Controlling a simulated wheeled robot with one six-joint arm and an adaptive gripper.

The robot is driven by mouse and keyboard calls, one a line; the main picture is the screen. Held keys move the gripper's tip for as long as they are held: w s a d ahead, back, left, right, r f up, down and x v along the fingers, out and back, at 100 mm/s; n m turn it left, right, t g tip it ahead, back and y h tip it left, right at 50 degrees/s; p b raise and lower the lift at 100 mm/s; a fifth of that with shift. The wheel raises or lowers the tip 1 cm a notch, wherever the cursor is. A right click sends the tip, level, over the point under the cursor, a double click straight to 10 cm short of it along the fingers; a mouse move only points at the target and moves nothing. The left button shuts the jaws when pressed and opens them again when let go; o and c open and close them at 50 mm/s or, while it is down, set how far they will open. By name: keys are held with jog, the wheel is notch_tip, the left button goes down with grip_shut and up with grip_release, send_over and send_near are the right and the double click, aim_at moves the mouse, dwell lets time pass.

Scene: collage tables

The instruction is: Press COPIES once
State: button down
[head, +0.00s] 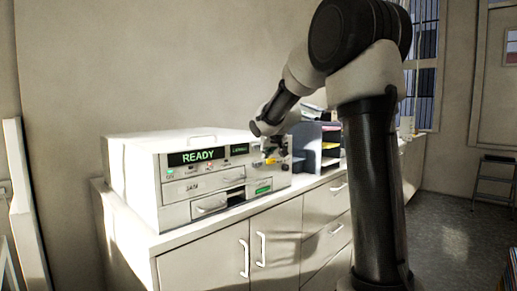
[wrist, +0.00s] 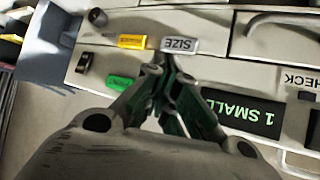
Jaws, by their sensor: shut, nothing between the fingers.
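The copier (head: 145,160) is a pale box on a white counter, with a green READY display (head: 198,155). My gripper (head: 270,157) is at the right part of its front panel. In the wrist view my gripper (wrist: 166,62) is shut and empty, its tips just beside the grey SIZE key (wrist: 180,45). Contact cannot be told. A yellow key (wrist: 132,41) and a green key (wrist: 119,82) lie to the left; their words are unreadable. A small display (wrist: 240,113) reads "1 SMALL". No COPIES label is readable; the fingers hide part of the panel.
A dark paper organiser (head: 308,145) stands right of the copier. A black switch (wrist: 84,63) and a round knob (wrist: 98,17) are on the panel. A drawer (head: 210,205) protrudes low on the copier's front. White cabinets (head: 215,262) are below. Open floor (head: 450,235) lies at right.

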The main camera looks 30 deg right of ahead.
jog(key=shift+w, duration=0.15)
jog(key=shift+w+a, duration=0.15)
jog(key=shift+w, duration=0.15)
jog(key=shift+w+a, duration=0.15)
jog(key=shift+w, duration=0.25)
dwell(0.7)
jog(key=shift+s, duration=0.15)
dwell(0.3)
jog(key=shift+s+d, duration=0.3)
jog(key=shift+s, duration=0.4)
jog(key=s, duration=0.1)
jog(key=s+d, duration=0.1)
jog(key=s, duration=0.2)
jog(key=shift+s+d, duration=0.35)
dwell(0.6)
